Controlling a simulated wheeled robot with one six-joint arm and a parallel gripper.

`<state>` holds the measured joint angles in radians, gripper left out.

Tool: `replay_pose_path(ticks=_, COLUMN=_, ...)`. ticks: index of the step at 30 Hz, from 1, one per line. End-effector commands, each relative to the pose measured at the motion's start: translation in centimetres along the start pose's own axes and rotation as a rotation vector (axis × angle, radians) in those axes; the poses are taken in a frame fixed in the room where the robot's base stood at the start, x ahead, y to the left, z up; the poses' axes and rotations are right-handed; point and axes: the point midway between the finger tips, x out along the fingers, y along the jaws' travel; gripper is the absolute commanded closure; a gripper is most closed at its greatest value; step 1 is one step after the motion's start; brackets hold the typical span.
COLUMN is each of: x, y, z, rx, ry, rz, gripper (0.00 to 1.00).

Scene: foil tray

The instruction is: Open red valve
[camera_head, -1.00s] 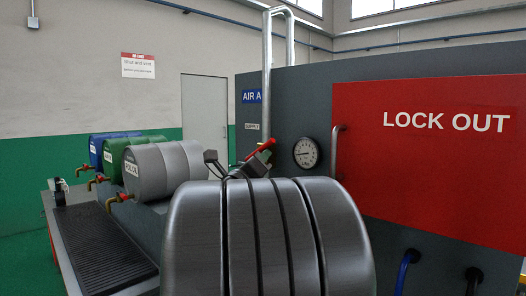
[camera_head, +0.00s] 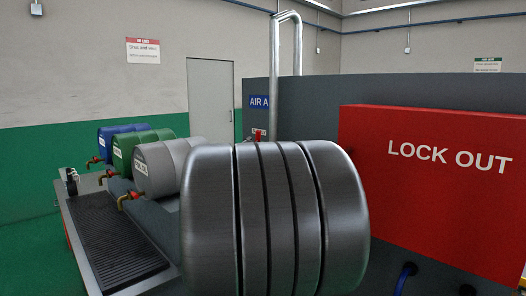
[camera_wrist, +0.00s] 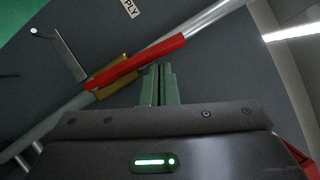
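The red valve lever (camera_wrist: 135,62) lies slantwise across the wrist view. It is mounted on a brass valve body (camera_wrist: 112,76) on a silver pipe (camera_wrist: 205,22), and lies nearly in line with that pipe. My gripper (camera_wrist: 159,70) points at the lever from below in the picture. Its two grey-green fingers are side by side with almost no gap, and their tips are just under the lever's middle. I cannot tell whether they touch it. In the head view only a small red part of the valve (camera_head: 258,134) shows above my arm, and my gripper is hidden.
My large grey arm link fills the middle of the head view. Grey, green (camera_head: 124,158) and blue (camera_head: 113,141) drums with taps lie at left above a black grated tray (camera_head: 108,236). A red LOCK OUT box (camera_head: 430,190) protrudes at right.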

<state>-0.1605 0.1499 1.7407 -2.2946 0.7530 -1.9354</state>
Motion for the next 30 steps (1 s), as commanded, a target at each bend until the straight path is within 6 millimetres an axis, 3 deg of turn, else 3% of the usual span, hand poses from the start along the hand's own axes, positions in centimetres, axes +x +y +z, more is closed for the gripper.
replay_pose_path(ticks=30, x=0.37, y=-0.04, z=0.78, rx=0.001, ry=0.0, rz=-0.001, gripper=1.0)
